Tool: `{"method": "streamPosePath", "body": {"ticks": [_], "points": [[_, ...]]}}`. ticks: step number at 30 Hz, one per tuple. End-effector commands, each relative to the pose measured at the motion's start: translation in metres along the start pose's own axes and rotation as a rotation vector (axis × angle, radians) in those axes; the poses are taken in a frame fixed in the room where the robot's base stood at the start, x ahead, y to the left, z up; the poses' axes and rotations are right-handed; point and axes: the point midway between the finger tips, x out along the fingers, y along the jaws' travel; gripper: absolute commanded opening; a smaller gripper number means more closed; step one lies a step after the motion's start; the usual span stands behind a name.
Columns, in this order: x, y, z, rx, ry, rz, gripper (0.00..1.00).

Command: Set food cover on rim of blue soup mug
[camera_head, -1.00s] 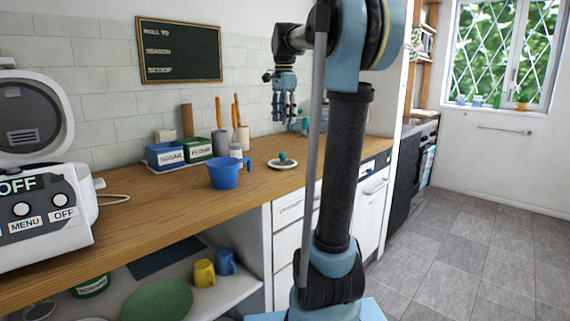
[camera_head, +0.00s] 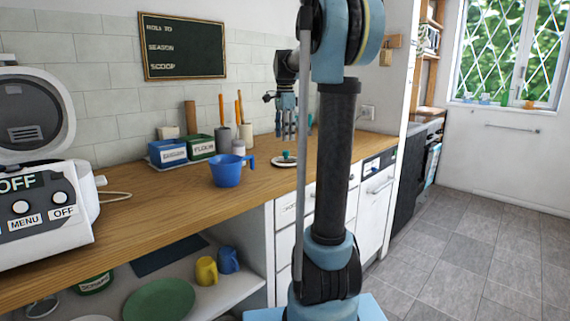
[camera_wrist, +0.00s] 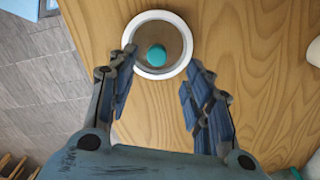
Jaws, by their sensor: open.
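The blue soup mug (camera_head: 227,171) stands upright on the wooden counter, its handle to the right. The food cover (camera_head: 284,160) lies on the counter to the right of the mug, a pale-rimmed disc with a teal knob. In the wrist view the cover (camera_wrist: 157,72) shows its white rim, with the round knob in the middle. The mug is not clearly seen there.
Blue and green labelled boxes (camera_head: 168,153) and grey pots with utensils (camera_head: 224,139) stand behind the mug. A white cooker (camera_head: 45,200) with a raised lid is at the left. The counter (camera_head: 150,205) is clear in front of the mug. A shelf below holds yellow and blue mugs.

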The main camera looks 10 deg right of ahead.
Motion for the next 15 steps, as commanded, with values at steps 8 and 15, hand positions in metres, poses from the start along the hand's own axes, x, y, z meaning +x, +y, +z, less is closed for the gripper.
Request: {"method": "streamPosePath", "body": {"ticks": [8, 15], "points": [[0.018, 0.000, 0.000, 0.000, 0.000, 0.000, 0.47], [0.048, 0.002, -0.004, 0.001, 0.000, 0.000, 0.47]]}}
